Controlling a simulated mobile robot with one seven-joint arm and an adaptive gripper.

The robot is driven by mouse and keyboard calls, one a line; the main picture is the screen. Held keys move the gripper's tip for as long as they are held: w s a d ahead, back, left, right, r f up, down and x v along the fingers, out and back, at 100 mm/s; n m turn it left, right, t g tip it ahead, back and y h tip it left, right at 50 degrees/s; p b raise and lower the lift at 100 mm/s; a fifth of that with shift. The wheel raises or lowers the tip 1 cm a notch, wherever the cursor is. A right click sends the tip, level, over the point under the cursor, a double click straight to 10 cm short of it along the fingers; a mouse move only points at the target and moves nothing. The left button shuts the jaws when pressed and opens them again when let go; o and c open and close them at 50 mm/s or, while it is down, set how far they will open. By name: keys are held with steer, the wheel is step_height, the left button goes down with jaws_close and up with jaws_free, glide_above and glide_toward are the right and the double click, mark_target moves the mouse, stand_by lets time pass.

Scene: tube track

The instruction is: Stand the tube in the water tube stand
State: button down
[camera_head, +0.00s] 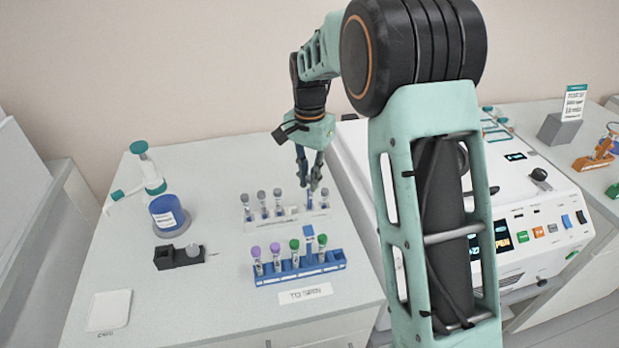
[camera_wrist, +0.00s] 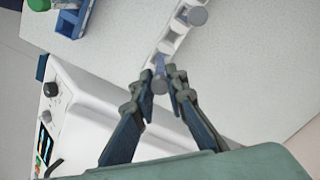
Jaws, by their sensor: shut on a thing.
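My gripper (camera_head: 312,186) points down at the right end of a white tube stand (camera_head: 266,225). In the wrist view its fingertips (camera_wrist: 165,78) are shut on a grey-capped tube (camera_wrist: 159,86). The held tube is by the end of the white stand, which also shows in the wrist view (camera_wrist: 166,46). The fingers partly hide its body, and I cannot tell whether its bottom is in a hole. Several other grey-capped tubes (camera_head: 262,198) stand upright in the left part of the white stand. Its front label is too blurred to read.
A blue rack (camera_head: 300,271) labelled "TO SPIN" holds purple- and green-capped tubes in front of the white stand. A white machine (camera_head: 530,190) borders the bench on the right.

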steer(key=shift+f, duration=0.15)
steer(key=shift+f+b, duration=0.35)
steer(key=shift+f, duration=0.15)
steer(key=c, duration=1.8)
jaws_free()
steer(key=shift+c, duration=0.2)
steer(key=shift+r, duration=0.15)
step_height(320, 180, up, 12)
